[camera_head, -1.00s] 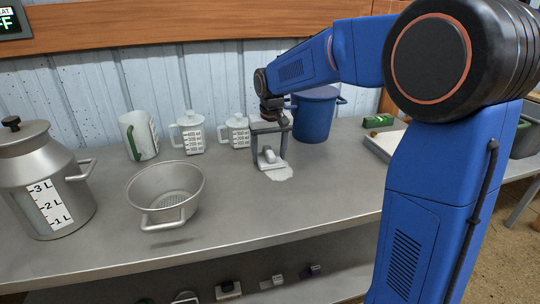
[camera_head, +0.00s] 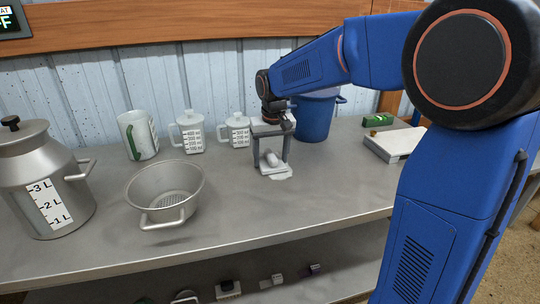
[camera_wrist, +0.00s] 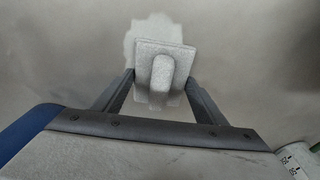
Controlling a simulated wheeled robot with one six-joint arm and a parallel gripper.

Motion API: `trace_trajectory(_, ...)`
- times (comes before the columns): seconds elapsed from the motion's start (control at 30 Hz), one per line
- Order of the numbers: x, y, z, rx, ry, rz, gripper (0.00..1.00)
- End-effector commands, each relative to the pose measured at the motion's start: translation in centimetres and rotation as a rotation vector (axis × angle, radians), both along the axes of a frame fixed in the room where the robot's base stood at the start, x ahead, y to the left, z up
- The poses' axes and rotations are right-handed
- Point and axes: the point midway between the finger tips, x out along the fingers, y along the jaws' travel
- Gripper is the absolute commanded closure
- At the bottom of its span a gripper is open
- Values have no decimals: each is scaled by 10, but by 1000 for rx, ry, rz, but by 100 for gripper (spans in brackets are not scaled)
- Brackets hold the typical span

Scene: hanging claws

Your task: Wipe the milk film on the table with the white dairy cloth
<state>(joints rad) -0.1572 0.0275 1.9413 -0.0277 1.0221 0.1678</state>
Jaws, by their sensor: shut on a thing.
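The white dairy cloth (camera_head: 272,168) is a flat pad with a raised grip on top, and it lies on the grey metal table (camera_head: 225,215). It also shows in the wrist view (camera_wrist: 175,55). My gripper (camera_head: 270,158) points down with its fingers on either side of the raised grip, shut on the cloth. The milk film (camera_head: 284,176) is a pale patch under and beside the cloth. In the wrist view the film (camera_wrist: 146,28) spreads out past the cloth's far and left edges. The part under the cloth is hidden.
A metal colander (camera_head: 165,190) and a milk can (camera_head: 42,175) stand to the left. White measuring jugs (camera_head: 190,135) line the back. A blue pot (camera_head: 314,118) stands behind my gripper, and a white tray (camera_head: 397,143) lies right. Table front is clear.

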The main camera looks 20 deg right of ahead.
Motion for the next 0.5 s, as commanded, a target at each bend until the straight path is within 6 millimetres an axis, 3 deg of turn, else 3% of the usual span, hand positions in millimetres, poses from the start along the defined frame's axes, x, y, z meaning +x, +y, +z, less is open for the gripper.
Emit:
trace_trajectory(0.13,-2,0,-5,-2,15,1,57)
trace_trajectory(0.5,15,0,-2,-1,7,0,57)
